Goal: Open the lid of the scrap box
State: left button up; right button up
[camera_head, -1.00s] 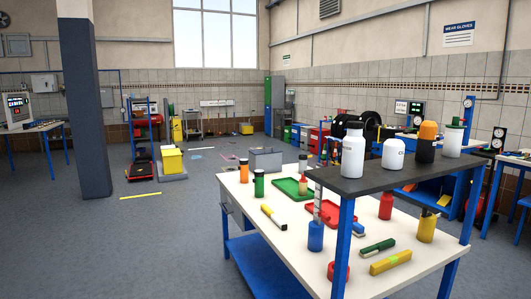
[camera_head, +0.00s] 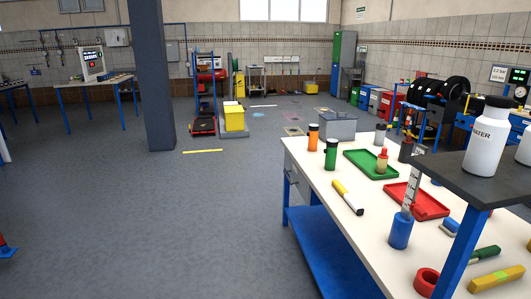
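No box is clearly marked as the scrap box. A grey box (camera_head: 338,126) stands at the far end of the white workbench (camera_head: 318,172); its top looks closed, but it is too small to be sure. A yellow box (camera_head: 234,118) stands on the floor beyond the bench, with something pale on top. I cannot tell which one is the scrap box. Neither of my grippers is in view.
A dark pillar (camera_head: 152,75) stands left of centre. Grey floor (camera_head: 150,220) lies open left of the bench.

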aim_at(340, 115)
jog(key=i, duration=2.05)
jog(key=i+z, duration=0.1)
jog(key=i, duration=0.6)
jog(key=i+j+z, duration=0.15)
jog(key=i, duration=0.5)
jog(key=i+j+z, duration=0.1)
jog(key=i, duration=0.55)
jog(key=j, duration=0.1)
